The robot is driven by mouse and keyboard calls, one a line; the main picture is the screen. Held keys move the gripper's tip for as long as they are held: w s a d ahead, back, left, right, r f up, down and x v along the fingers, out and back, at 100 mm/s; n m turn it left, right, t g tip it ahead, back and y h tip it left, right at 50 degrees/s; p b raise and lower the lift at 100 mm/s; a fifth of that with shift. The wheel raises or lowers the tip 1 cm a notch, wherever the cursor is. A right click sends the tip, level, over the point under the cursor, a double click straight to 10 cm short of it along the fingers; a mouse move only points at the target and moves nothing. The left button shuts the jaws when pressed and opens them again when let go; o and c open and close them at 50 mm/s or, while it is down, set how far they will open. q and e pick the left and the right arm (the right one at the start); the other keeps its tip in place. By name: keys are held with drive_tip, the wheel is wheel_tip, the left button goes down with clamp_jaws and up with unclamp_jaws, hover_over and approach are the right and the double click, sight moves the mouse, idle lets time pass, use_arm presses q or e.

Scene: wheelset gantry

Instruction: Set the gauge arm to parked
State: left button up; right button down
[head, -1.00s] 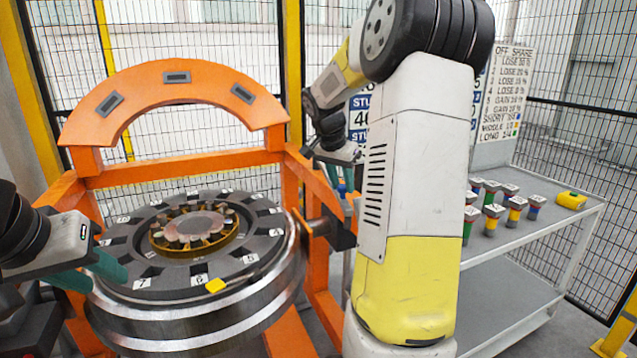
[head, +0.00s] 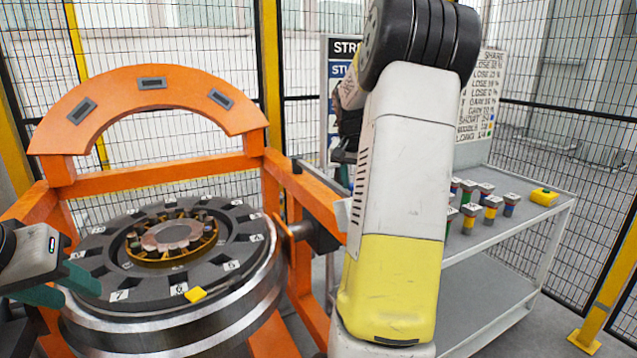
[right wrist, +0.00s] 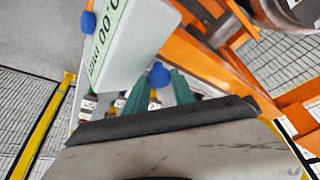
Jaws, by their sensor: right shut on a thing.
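In the right wrist view, the teal fingers of my right gripper (right wrist: 152,92) are shut on a blue knob (right wrist: 158,74). A white gauge box (right wrist: 132,42) with a "0.00 mm" readout is right beside it, and I take these as parts of the gauge arm. How they join is hidden. In the head view my right forearm covers most of that gripper and the gauge. My left gripper (head: 62,286) is open and empty at the left edge of the wheelset (head: 185,310), whose dark top ring carries numbered slots.
An orange gantry frame (head: 150,88) arches behind the wheelset. A yellow block (head: 195,294) lies on the wheelset's front rim. A grey shelf (head: 500,235) at the right holds several coloured pegs (head: 490,205) and a yellow item (head: 544,196). Mesh fencing stands behind.

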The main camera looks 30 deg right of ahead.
drive_tip(key=shift+d+r, duration=0.1)
drive_tip(key=shift+d, duration=0.25)
drive_tip(key=c, duration=1.1)
unclamp_jaws()
drive_tip(key=shift+d, duration=0.1)
drive_tip(key=v, duration=0.7)
drive_tip(key=shift+s+a+r, duration=0.2)
drive_tip(key=shift+r, duration=0.1)
